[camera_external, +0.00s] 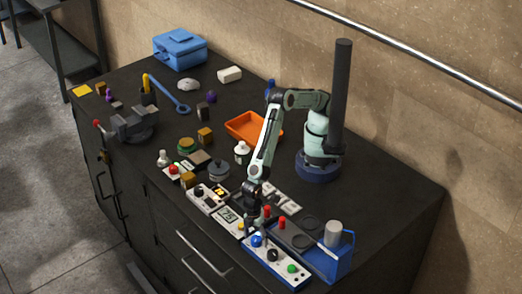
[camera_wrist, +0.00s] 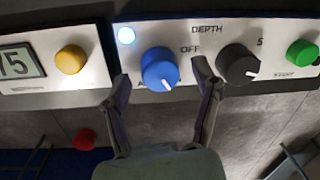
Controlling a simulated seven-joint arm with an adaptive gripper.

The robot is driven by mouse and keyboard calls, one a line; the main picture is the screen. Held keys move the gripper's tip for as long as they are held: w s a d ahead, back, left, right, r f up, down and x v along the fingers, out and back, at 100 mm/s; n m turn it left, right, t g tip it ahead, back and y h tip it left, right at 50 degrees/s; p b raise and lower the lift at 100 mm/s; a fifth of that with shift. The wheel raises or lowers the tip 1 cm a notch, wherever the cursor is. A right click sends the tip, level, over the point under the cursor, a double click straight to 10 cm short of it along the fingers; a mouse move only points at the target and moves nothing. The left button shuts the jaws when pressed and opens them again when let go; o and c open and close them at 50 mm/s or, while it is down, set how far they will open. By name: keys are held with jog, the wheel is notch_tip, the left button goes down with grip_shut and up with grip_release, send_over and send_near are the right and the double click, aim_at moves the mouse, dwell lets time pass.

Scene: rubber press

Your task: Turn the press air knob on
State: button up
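The blue knob (camera_wrist: 160,69) sits on a white control panel, beside a printed "OFF". Its white pointer mark is at its lower edge in the wrist view. It also shows at the front of the bench in the external view (camera_external: 256,241). My gripper (camera_wrist: 163,77) is open, with one finger on each side of the blue knob. The left fingertip is lower left of the knob and the right one is close to its right side. I cannot tell whether either finger touches it. A pale blue round lamp (camera_wrist: 126,35) is at the panel's upper left.
A black knob (camera_wrist: 238,63) is just right of my right finger, with "DEPTH" printed above. A green button (camera_wrist: 302,52) is at far right. A yellow button (camera_wrist: 71,59) and a display (camera_wrist: 17,64) are on the left panel. A red knob (camera_wrist: 85,139) is lower left.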

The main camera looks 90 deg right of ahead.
aim_at(254, 237)
jog(key=shift+r, duration=0.1)
notch_tip(254, 237, up, 12)
jog(key=shift+w+d, duration=0.2)
jog(key=shift+w, duration=0.1)
dwell(0.5)
